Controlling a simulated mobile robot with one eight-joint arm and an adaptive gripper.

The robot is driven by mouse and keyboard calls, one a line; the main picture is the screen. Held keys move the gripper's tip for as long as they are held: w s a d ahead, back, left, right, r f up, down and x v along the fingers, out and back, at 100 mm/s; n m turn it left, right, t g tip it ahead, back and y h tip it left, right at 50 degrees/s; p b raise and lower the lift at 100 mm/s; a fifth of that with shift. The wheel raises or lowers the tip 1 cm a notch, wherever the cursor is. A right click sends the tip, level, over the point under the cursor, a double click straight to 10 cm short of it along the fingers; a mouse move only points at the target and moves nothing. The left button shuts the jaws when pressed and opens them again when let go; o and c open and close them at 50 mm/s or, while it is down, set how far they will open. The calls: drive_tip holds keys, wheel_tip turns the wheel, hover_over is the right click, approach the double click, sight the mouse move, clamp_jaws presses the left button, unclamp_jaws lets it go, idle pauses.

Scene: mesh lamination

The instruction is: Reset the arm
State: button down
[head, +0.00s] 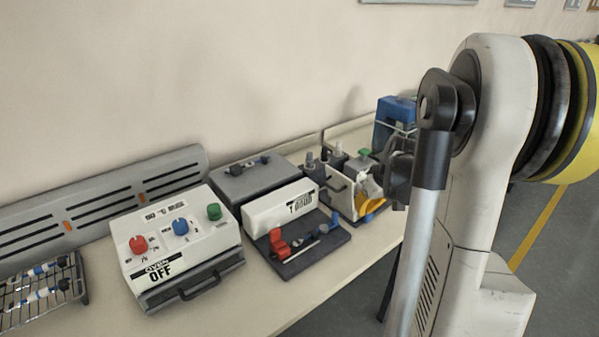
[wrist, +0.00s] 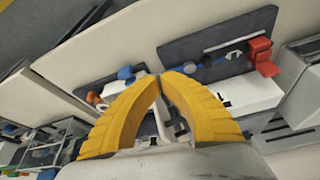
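My gripper (wrist: 160,76) shows in the wrist view as two curved yellow fingers that arch together, with their tips meeting or nearly so. Nothing is visible held at the tips. In the head view, my gripper (head: 371,207) is partly visible as yellow-orange behind my arm, in front of the equipment at the far end of the bench. My arm hides part of that end.
The bench (head: 300,308) runs along the wall. It carries a white oven (head: 185,262) reading OFF, a white device (head: 280,208) on a dark base, a wire rack (head: 75,283) with vials, and a blue-framed unit (head: 393,112). Bare bench shows along the front edge.

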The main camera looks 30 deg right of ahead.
drive_tip(key=a+r, duration=0.4)
drive_tip(key=a, duration=0.5)
drive_tip(key=a+r, duration=0.4)
drive_tip(key=a, duration=0.5)
drive_tip(key=s+a+r+t, duration=0.1)
drive_tip(key=s+a, duration=0.4)
drive_tip(key=a, duration=0.3)
drive_tip(key=s+a+r+n+t, duration=0.1)
drive_tip(key=s+a, duration=0.4)
drive_tip(key=a, duration=0.3)
drive_tip(key=shift+s+a+r+t+y, duration=0.15)
drive_tip(key=shift+s+a+t+y, duration=0.15)
drive_tip(key=shift+s+a+t, duration=0.1)
